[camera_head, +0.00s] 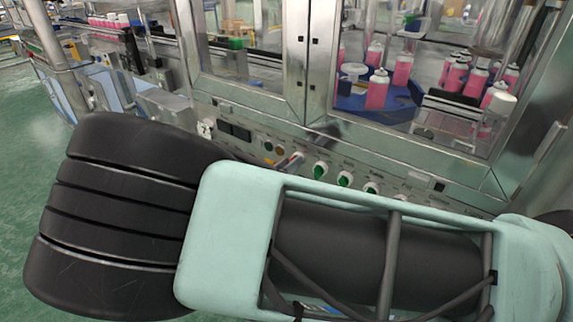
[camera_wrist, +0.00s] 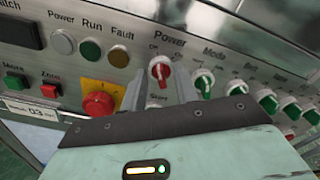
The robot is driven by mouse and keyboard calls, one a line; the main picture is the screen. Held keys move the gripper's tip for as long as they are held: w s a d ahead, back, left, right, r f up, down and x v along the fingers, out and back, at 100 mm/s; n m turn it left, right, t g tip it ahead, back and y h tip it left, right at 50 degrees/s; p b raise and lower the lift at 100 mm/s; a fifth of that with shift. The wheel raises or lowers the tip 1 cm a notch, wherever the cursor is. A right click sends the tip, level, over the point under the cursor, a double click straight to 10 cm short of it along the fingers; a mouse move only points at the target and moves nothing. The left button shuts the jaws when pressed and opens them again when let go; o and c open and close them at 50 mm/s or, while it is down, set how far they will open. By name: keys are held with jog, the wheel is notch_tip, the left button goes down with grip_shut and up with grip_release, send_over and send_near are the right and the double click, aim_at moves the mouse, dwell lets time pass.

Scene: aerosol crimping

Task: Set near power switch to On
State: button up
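The power switch (camera_wrist: 160,69) is a red-handled rotary knob on a pale bezel, under the label "Power" in the wrist view. Its handle looks roughly upright in the picture. Small position marks sit above it, too blurred to read surely. My gripper (camera_wrist: 161,84) is open, with one finger to the lower left of the knob and the other to its lower right. I see no finger clearly touching the handle. In the head view my arm covers the lower part of the panel, and my fingers cannot be made out clearly there.
A red emergency button (camera_wrist: 98,103) on a yellow plate is close to the left of my gripper. Green-handled knobs (camera_wrist: 203,84) line the panel to the right. Above stands a glazed machine frame (camera_head: 305,60) with pink cans (camera_head: 377,90) inside.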

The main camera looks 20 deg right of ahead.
grip_shut()
jog(key=shift+m, duration=0.3)
jog(key=shift+s+d+m+p, duration=0.15)
jog(key=shift+m+p, duration=0.65)
jog(key=shift+m, duration=2)
jog(key=shift+s+m+p, duration=0.1)
jog(key=shift+m+p, duration=0.65)
jog(key=shift+m, duration=2.05)
